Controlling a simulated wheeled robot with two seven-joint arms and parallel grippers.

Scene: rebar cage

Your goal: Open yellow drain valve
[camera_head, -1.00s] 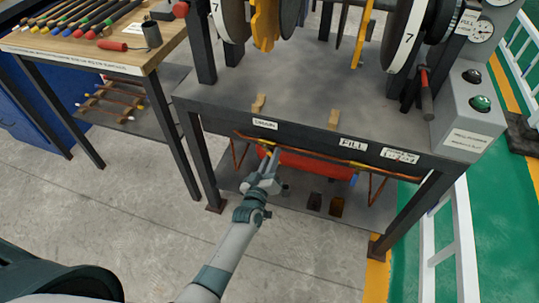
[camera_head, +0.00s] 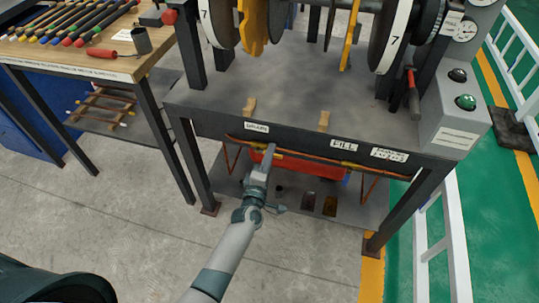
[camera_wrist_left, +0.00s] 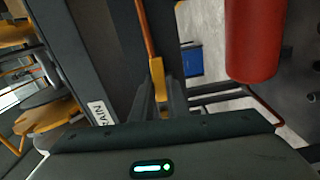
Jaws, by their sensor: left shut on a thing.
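The yellow drain valve handle (camera_wrist_left: 157,78) shows in the left wrist view, in line with a thin orange pipe (camera_wrist_left: 146,30). My left gripper (camera_wrist_left: 163,105) is shut on this handle, with its dark fingers on either side of it. In the head view my left gripper (camera_head: 268,150) reaches under the table's front edge, just below the DRAIN label (camera_head: 257,127). There the gripper hides most of the handle. The DRAIN label also shows sideways in the wrist view (camera_wrist_left: 100,113). My right gripper is not in view.
A red cylinder (camera_head: 315,166) lies under the machine table (camera_head: 300,105), close behind the gripper. A FILL label (camera_head: 344,145) and a yellow fitting (camera_head: 352,165) are to the right along the pipe (camera_head: 315,157). Table legs stand on both sides. The floor in front is clear.

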